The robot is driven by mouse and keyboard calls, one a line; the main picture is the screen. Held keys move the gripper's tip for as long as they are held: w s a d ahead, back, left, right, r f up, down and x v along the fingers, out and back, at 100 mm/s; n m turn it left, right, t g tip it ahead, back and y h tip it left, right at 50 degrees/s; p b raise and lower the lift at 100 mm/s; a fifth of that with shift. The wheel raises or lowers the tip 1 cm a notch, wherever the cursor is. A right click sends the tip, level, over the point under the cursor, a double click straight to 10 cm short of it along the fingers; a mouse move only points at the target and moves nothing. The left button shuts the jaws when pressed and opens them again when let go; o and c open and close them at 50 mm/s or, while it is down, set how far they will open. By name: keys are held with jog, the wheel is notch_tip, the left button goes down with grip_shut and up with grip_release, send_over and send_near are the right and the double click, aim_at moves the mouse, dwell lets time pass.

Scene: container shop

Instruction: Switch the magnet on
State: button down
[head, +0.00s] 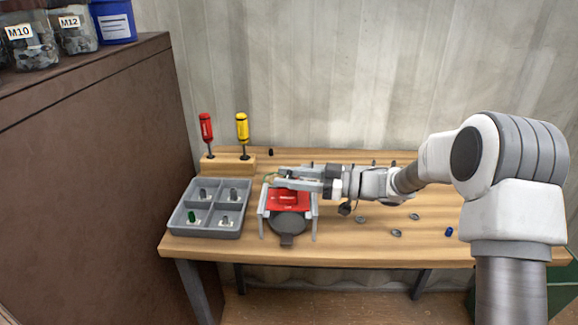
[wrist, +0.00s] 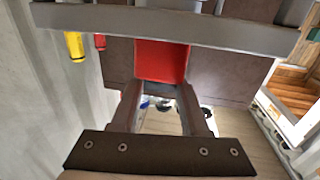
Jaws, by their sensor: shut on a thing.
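A device with a red part (head: 288,201) stands on the bench, inside a light grey frame (head: 314,214) with upright legs. I take it to be the magnet. A dark round plate (head: 288,223) lies at its front. My gripper (head: 283,179) reaches in from the right at the top of this device. In the wrist view the red part (wrist: 161,62) shows between the fingertips of my gripper (wrist: 158,88). The fingers are apart and appear shut on the red part; the exact contact is hard to see. A switch marking is not visible.
A grey four-compartment tray (head: 207,231) with small parts stands left of the device. Behind it, a wooden block (head: 228,164) holds a red screwdriver (head: 206,128) and a yellow screwdriver (head: 242,128). Small loose parts lie on the bench (head: 345,250) at right. A brown cabinet (head: 95,170) bounds the left.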

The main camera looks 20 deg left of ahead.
jog(key=shift+r+n+g+p, duration=0.1)
jog(key=shift+n+g+p, duration=0.6)
jog(key=shift+g, duration=0.5)
jog(key=shift+n+g+h, duration=0.3)
jog(key=shift+c, duration=2)
grip_release()
jog(key=v, duration=1.7)
jog(key=shift+d, duration=0.25)
